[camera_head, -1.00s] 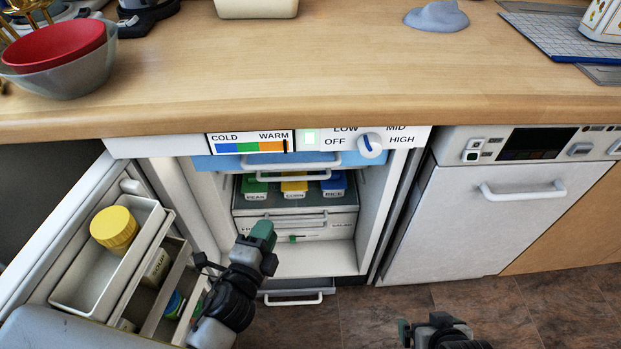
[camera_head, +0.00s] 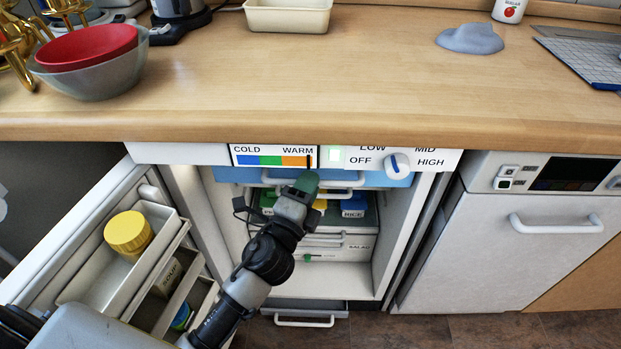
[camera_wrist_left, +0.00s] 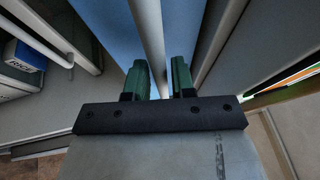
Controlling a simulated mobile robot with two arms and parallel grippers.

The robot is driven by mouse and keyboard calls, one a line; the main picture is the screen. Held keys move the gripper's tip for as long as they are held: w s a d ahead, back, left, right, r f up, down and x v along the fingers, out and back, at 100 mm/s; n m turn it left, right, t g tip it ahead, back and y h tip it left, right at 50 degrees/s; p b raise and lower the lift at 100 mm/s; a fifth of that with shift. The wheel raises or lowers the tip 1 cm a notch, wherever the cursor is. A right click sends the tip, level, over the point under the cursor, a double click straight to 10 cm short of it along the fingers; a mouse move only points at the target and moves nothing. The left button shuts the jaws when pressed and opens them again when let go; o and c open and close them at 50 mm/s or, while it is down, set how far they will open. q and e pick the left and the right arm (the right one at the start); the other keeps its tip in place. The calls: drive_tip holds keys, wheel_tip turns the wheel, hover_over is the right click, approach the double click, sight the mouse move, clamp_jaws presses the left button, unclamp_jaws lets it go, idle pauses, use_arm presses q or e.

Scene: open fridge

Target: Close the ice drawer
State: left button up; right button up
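The ice drawer appears to be the light-blue front (camera_head: 394,180) at the top of the open fridge, just under the control panel. A white handle bar (camera_head: 345,182) runs across it, and a second white bar shows just below. My left gripper (camera_head: 306,184) is in front of the blue front at its handle and hides part of it. In the left wrist view its green fingers (camera_wrist_left: 159,76) are apart, with the white handle bar (camera_wrist_left: 148,45) running up from between them against a blue surface (camera_wrist_left: 105,35). Contact cannot be told. My right gripper is out of view.
The open fridge door on the left carries racks with a yellow-lidded jar (camera_head: 128,233). Below the drawer are colored packs, including a blue rice box (camera_head: 354,206). The wooden counter (camera_head: 330,90) overhangs the fridge. A white appliance (camera_head: 500,250) stands to the right.

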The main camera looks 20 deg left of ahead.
use_arm(q)
drive_tip(key=shift+w+r, duration=0.1)
drive_tip(key=shift+w, duration=0.4)
clamp_jaws()
drive_tip(key=w, duration=0.2)
drive_tip(key=w+a, duration=0.1)
drive_tip(key=w, duration=0.1)
drive_tip(key=w+a, duration=0.1)
drive_tip(key=w, duration=0.4)
drive_tip(key=w+a+b, duration=0.1)
drive_tip(key=w, duration=0.1)
drive_tip(key=shift+w+a, duration=0.1)
drive_tip(key=shift+w, duration=0.15)
unclamp_jaws()
drive_tip(key=shift+s, duration=0.1)
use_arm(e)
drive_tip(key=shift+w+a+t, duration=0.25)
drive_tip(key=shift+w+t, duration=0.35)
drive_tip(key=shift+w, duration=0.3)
